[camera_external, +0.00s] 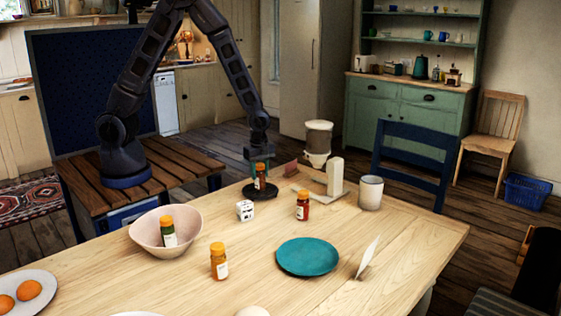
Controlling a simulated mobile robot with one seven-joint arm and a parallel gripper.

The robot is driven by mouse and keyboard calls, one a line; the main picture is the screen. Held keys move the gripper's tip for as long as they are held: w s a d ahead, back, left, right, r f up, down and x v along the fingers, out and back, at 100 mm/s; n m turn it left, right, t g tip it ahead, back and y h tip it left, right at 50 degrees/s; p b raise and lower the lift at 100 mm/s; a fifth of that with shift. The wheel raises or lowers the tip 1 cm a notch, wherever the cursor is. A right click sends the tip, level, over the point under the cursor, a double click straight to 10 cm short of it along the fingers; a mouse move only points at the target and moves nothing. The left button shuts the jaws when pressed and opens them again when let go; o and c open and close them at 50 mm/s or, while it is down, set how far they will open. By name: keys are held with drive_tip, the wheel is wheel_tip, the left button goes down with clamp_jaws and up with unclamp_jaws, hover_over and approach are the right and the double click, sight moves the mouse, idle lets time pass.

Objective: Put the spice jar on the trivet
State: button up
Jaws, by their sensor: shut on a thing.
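My gripper (259,163) is shut on a spice jar (260,184) with an orange cap, a white label and dark reddish-brown contents. The jar is upright over a dark round trivet (268,193) at the far edge of the table. I cannot tell whether its base touches the trivet. Other orange-capped spice jars stand apart: a red one (303,208) right of the trivet, an orange one (219,265) nearer the front, and one with green contents (169,238) in a pink bowl (142,231).
A white cube (244,211) with dark marks sits just in front of the trivet. A teal plate (307,257), a tilted white card-like piece (368,258) and a plate of oranges (42,284) lie nearer.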

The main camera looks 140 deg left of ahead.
drive_tip(key=shift+f, duration=0.15)
drive_tip(key=o, duration=1)
drive_tip(key=shift+f, duration=0.1)
drive_tip(key=shift+o, duration=0.2)
